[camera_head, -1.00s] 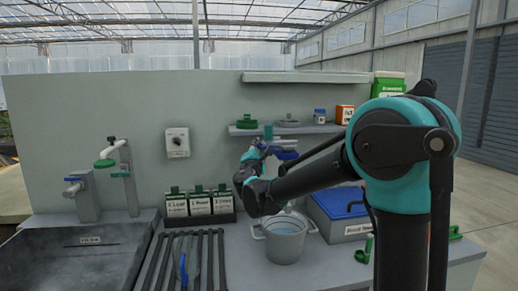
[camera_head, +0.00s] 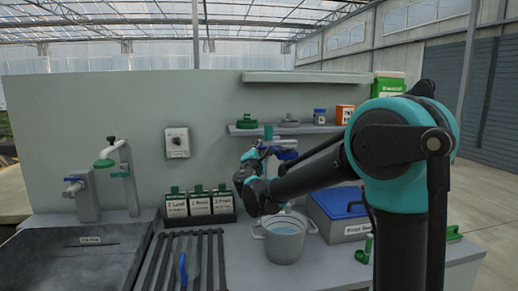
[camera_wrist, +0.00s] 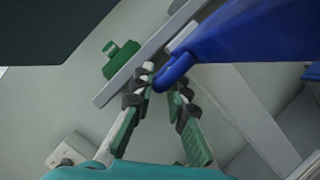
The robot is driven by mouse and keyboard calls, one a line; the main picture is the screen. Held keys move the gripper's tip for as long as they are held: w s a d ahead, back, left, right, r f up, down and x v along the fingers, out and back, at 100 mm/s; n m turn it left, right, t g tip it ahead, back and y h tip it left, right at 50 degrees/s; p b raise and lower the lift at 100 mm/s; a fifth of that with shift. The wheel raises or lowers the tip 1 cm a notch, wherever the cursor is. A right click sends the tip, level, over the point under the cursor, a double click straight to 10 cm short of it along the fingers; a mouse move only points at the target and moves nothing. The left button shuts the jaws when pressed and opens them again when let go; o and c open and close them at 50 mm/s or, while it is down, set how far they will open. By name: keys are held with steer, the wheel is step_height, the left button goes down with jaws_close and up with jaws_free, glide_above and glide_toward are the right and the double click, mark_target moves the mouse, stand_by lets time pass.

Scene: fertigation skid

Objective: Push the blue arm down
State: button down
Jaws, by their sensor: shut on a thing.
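The blue arm (camera_wrist: 245,35) fills the upper right of the wrist view, with a rounded hook-like end between my fingertips. In the head view it shows as a small blue piece (camera_head: 284,143) below the shelf, partly hidden by my arm. My gripper (camera_wrist: 166,82) has its two green-padded fingers closed around that rounded end. In the head view my gripper (camera_head: 258,152) is small and sits beside the blue arm, above the pot.
A shelf (camera_head: 255,131) with jars runs behind. A sink (camera_head: 70,265) with taps is at the left.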

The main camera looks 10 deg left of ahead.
step_height(320, 180, down, 17)
steer(key=shift+s+f, duration=0.15)
stand_by(0.5)
steer(key=c, duration=1.8)
jaws_free()
steer(key=shift+f, duration=0.1)
steer(key=shift+o, duration=1.2)
steer(key=v, duration=1.2)
